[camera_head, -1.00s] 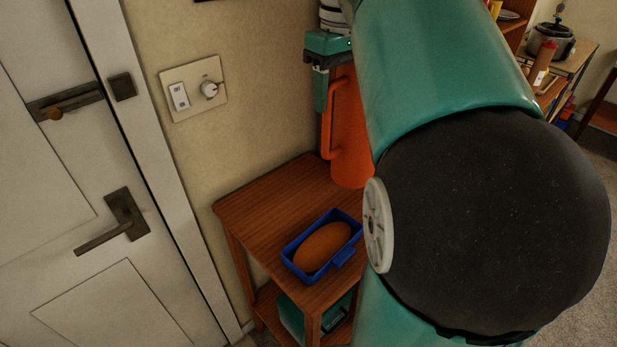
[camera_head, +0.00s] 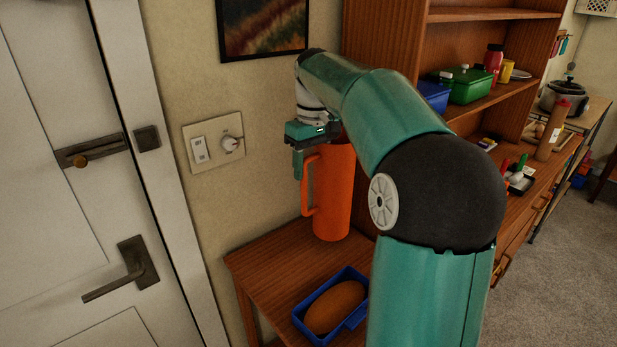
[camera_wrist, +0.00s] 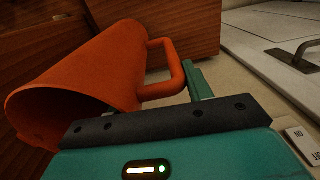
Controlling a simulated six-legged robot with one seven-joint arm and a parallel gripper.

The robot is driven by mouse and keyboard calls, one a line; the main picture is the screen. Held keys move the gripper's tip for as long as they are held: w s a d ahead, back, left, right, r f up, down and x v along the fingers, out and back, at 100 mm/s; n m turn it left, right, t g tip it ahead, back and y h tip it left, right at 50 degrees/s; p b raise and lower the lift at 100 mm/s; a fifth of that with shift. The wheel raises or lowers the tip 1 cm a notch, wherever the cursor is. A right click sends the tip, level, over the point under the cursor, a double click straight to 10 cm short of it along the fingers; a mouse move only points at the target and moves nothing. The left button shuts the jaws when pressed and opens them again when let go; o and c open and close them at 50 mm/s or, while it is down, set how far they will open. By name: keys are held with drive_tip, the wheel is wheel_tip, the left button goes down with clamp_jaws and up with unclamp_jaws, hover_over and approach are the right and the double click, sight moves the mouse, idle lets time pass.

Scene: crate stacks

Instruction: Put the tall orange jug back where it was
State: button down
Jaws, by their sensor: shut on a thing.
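The tall orange jug (camera_head: 334,195) is upright at the back of the small wooden side table (camera_head: 262,258) in the head view. I cannot tell whether its base touches the tabletop or is just above it. My gripper (camera_head: 309,158) is at the jug's upper left, shut on it near the handle. One green finger shows outside the handle; the other is hidden. In the wrist view the jug (camera_wrist: 85,80) lies across the left, its open mouth towards the lower left. A finger of my gripper (camera_wrist: 197,82) is beside the handle.
A blue box (camera_head: 352,318) with a brown loaf-like thing (camera_head: 334,306) stands on the front of the side table. A wooden shelf unit (camera_head: 400,42) with boxes and bottles is close behind on the right. A wall switch plate (camera_head: 214,142) and a white door (camera_head: 60,220) are left.

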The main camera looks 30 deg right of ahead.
drive_tip(key=shift+w+f, duration=0.25)
drive_tip(key=shift+f, duration=0.75)
drive_tip(key=shift+w+f, duration=0.2)
drive_tip(key=shift+f, duration=0.85)
drive_tip(key=c, duration=0.6)
unclamp_jaws()
drive_tip(key=shift+f, duration=0.1)
drive_tip(key=r, duration=1.2)
drive_tip(key=shift+s+d+r, duration=0.1)
drive_tip(key=shift+d+r, duration=0.1)
drive_tip(key=shift+d, duration=0.05)
